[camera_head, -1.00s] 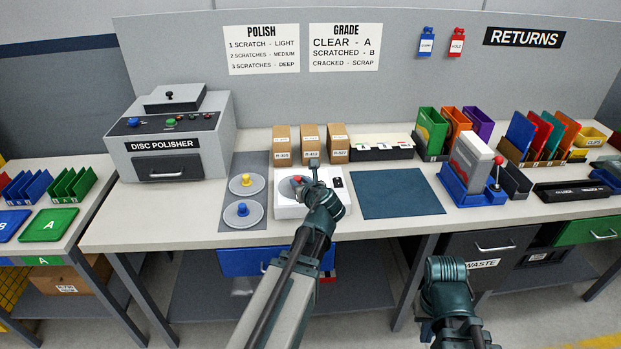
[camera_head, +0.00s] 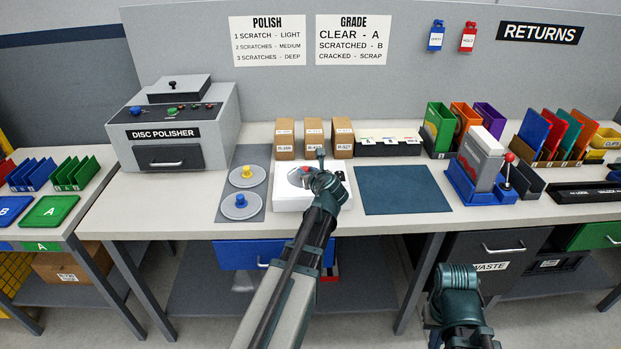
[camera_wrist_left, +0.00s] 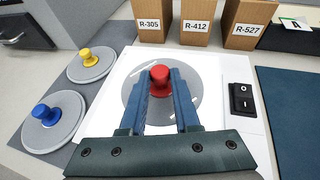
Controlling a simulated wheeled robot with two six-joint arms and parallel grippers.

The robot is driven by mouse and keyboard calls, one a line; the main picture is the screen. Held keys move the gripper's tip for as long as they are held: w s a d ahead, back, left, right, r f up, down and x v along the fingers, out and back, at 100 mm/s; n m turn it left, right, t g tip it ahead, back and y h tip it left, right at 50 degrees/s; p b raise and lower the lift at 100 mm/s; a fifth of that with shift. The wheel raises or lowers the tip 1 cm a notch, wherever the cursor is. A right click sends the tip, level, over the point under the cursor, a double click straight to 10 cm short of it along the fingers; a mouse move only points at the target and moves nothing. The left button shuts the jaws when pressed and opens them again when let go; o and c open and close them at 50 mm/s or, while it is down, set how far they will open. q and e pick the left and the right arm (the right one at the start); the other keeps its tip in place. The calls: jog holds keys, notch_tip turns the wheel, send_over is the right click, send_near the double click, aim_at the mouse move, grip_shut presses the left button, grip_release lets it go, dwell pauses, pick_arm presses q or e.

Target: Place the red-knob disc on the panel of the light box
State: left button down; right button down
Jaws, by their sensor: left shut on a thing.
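The red-knob disc is a grey disc (camera_wrist_left: 190,110) with a red knob (camera_wrist_left: 160,76). My left gripper (camera_wrist_left: 160,92) is shut on the knob, one finger on each side. The disc is over the white panel of the light box (camera_wrist_left: 124,72), near its middle. I cannot tell whether it rests on the panel or hovers just above. A few light scratch marks show on the disc. In the head view my left gripper (camera_head: 317,175) partly hides the disc and the light box (camera_head: 284,203). My right gripper is not visible; only part of that arm shows at lower right.
A grey mat (camera_head: 230,213) left of the light box holds the yellow-knob disc (camera_head: 247,172) and blue-knob disc (camera_head: 241,203). A black switch (camera_wrist_left: 243,99) is on the box's right side. Cartons (camera_head: 314,135) stand behind. A blue mat (camera_head: 405,190) lies clear to the right.

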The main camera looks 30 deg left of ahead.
pick_arm(q)
jog(key=shift+a+r, duration=0.1)
jog(key=c, duration=0.6)
grip_release()
jog(key=shift+c, duration=0.2)
jog(key=p+v, duration=0.4)
jog(key=v, duration=0.8)
jog(key=shift+p, duration=0.35)
jog(key=shift+s, duration=0.1)
